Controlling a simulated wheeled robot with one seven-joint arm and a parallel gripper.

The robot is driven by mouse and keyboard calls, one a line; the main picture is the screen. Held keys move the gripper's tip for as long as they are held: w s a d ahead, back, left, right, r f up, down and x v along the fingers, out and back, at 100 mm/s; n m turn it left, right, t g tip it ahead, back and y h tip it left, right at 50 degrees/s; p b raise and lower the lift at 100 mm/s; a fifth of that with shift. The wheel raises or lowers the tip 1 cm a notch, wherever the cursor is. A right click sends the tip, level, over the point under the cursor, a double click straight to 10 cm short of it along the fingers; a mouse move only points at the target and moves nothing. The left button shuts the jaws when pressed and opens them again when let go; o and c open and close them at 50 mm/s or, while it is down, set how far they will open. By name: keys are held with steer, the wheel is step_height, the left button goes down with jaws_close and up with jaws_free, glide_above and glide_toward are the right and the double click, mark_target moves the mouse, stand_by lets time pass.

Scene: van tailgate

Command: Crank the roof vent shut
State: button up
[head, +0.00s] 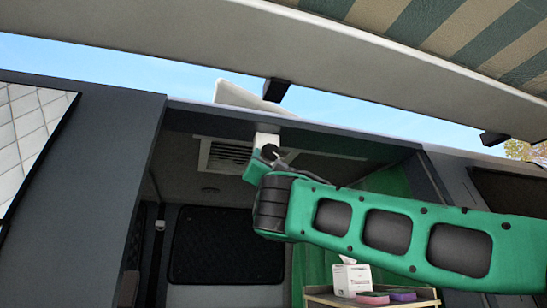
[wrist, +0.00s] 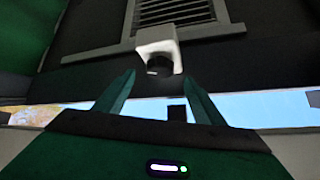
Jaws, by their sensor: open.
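The roof vent's slatted grille (head: 224,156) is set in the van ceiling, and it also shows at the top of the wrist view (wrist: 175,12). Outside, the pale vent lid (head: 240,97) stands tilted up above the roof edge. A white crank housing (head: 266,139) with a dark round knob (wrist: 159,64) is beside the grille. My gripper (wrist: 159,72) is open and empty, its two green fingertips apart on either side of the knob in the wrist view. In the head view my gripper (head: 259,166) is just below the housing, partly hidden by my wrist.
The striped awning (head: 450,35) and its pale rail (head: 370,68) hang over the opening, with dark brackets below. A shelf (head: 325,297) with a tissue box (head: 351,278) and pink and purple items stands lower right. The dark door frame (head: 95,160) rises at left.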

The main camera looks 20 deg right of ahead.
mark_target(272, 155)
steer(key=shift+x, duration=3.05)
steer(key=c, duration=1.1)
steer(key=shift+o, duration=0.2)
steer(key=shift+d, duration=0.35)
steer(key=shift+a, duration=0.15)
